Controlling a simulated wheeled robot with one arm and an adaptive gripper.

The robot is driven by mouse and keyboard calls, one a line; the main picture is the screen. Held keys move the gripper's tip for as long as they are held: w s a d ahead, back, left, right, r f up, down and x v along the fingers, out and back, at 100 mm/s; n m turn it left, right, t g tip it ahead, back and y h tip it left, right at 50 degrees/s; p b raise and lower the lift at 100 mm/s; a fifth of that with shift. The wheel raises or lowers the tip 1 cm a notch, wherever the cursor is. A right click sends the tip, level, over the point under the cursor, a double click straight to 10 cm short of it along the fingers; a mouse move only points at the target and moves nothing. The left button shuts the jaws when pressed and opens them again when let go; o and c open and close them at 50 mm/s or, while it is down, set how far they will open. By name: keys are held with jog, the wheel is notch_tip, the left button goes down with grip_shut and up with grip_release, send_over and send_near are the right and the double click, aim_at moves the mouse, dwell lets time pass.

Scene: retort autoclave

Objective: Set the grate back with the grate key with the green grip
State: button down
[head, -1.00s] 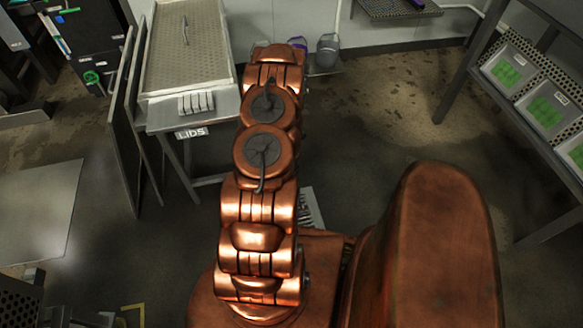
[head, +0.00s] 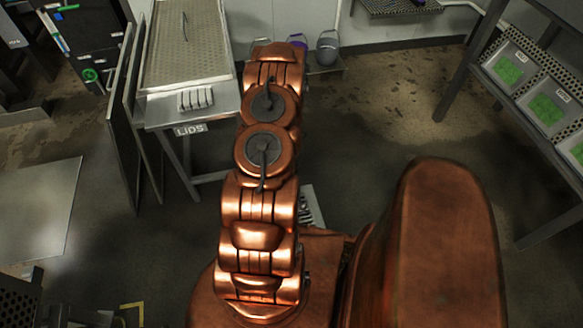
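A pale slotted metal piece (head: 311,205), perhaps the grate, shows low down just right of my copper arm. My arm hides part of it, so I cannot tell whether it lies in an opening or beside one. I cannot make out a grate key with a green grip. My gripper is not in view; only my arm's links show, reaching away up the middle of the picture.
A steel table with a LIDS sign (head: 190,129) stands left of my arm, with upright panels (head: 125,125) beside it. Buckets (head: 327,47) stand by the back wall. A rack (head: 480,65) with green-filled trays is at right. Wet floor (head: 390,130) between is clear.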

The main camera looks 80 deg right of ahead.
jog(key=shift+d+f+b, duration=0.1)
jog(key=shift+f+b, duration=0.75)
jog(key=shift+f, duration=0.2)
dwell(0.9)
jog(key=shift+r+n+p, duration=0.1)
jog(key=shift+n+p, duration=0.4)
jog(key=shift+n, duration=0.8)
jog(key=shift+n+t+p, duration=0.3)
jog(key=shift+n, duration=0.4)
jog(key=shift+w, duration=0.25)
